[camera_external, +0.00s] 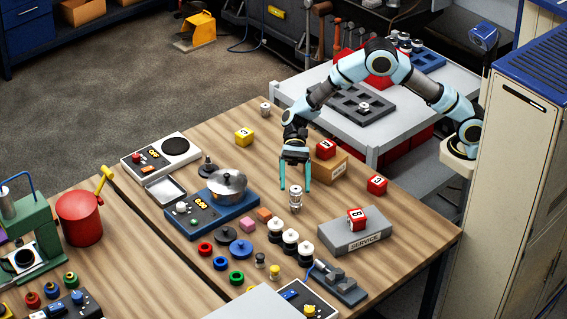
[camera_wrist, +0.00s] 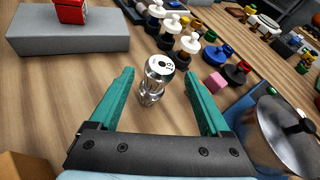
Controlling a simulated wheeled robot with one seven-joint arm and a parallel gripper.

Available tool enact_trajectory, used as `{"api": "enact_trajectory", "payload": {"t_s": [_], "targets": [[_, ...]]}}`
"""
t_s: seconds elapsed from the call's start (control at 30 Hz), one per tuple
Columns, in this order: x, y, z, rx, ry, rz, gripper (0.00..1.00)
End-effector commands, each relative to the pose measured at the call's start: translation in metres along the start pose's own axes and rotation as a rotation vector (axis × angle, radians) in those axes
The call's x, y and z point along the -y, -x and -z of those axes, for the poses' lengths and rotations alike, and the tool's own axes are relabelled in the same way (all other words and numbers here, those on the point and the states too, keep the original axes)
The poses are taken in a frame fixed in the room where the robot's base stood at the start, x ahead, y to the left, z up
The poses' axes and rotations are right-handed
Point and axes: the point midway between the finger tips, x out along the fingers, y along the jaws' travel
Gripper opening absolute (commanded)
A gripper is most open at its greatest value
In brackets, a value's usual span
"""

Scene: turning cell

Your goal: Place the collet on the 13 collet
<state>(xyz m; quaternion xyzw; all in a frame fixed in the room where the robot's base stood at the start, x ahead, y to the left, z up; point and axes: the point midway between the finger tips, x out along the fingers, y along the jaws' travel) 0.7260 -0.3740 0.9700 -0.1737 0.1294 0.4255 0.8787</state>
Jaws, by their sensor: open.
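A silver metal collet (camera_external: 295,191) with a dark hole and a mark on its top face stands upright on the wood table, apparently on top of another silver collet (camera_external: 294,206). In the wrist view the upper collet (camera_wrist: 160,68) sits above the narrower slotted lower piece (camera_wrist: 149,98), with little or no tilt. My gripper (camera_external: 296,187) is open, its teal fingers pointing down at either side of the upper collet. In the wrist view the fingers (camera_wrist: 159,75) show a gap on both sides of it. The number on the lower collet cannot be read.
A grey service block (camera_external: 352,243) with a red cube (camera_external: 356,219) stands to the right. White-topped pieces (camera_external: 290,236) stand in front. A pot on a blue scale (camera_external: 228,187) is to the left. A cardboard box (camera_external: 328,166) with a red cube (camera_external: 326,149) is behind.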

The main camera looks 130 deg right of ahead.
Motion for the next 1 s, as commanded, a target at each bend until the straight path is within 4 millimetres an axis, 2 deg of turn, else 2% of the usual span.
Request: {"api": "enact_trajectory", "payload": {"t_s": [0.2,0.43,0.6,0.87,1.0], "targets": [[0.001,0.048,0.003,0.0,0.003,0.004,0.81],[0.0,0.079,0.001,0.0,0.001,0.001,0.81],[0.0,0.086,0.0,0.0,0.001,0.0,0.81],[0.0,0.086,0.0,0.0,0.001,-0.001,0.81],[-0.015,0.069,-0.009,-0.058,0.033,-0.052,0.81]]}}
